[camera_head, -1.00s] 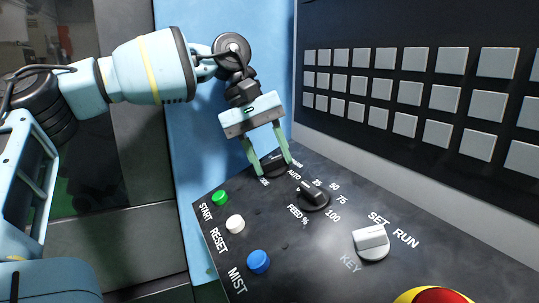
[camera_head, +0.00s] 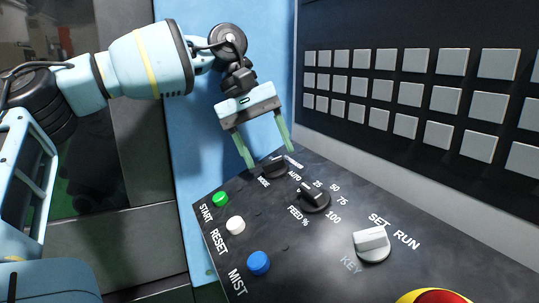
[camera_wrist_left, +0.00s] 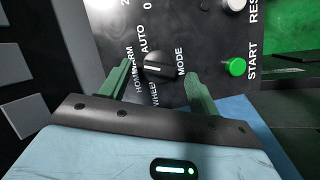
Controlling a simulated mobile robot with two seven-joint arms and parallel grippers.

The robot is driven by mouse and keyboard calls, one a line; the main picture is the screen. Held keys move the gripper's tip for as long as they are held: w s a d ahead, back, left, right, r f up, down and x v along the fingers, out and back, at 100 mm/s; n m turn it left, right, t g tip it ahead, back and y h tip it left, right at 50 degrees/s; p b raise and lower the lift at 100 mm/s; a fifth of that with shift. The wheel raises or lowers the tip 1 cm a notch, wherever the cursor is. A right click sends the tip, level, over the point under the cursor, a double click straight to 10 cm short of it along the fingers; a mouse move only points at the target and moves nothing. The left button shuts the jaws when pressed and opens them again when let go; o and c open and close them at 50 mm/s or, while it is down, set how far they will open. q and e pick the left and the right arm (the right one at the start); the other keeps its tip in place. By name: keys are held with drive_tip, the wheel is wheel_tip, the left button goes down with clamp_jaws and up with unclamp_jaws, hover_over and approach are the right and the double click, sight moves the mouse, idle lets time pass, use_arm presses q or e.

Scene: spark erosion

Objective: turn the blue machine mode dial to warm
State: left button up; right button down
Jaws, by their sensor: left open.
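The mode dial (camera_head: 275,168) is a dark knob at the far end of the slanted black control panel. It also shows in the left wrist view (camera_wrist_left: 158,67), with a white mark pointing left toward the HOM... and WARM lettering; I cannot tell exactly which label it meets. My left gripper (camera_head: 269,158) is open, its green fingers on either side of the dial and seemingly a little above it, not clasping it. The left wrist view shows the dial between the fingers (camera_wrist_left: 159,69). My right gripper is not in view.
Nearby on the panel are the feed dial (camera_head: 314,196), a green start button (camera_head: 220,199), a white reset button (camera_head: 235,224), a blue mist button (camera_head: 258,262), a grey key switch (camera_head: 372,244) and a red-yellow button (camera_head: 433,296). A grey keypad wall (camera_head: 400,90) rises behind.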

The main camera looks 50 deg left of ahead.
use_arm(q)
drive_tip(key=v, duration=0.5)
drive_tip(key=shift+a+r, duration=0.15)
drive_tip(key=shift+r, duration=0.25)
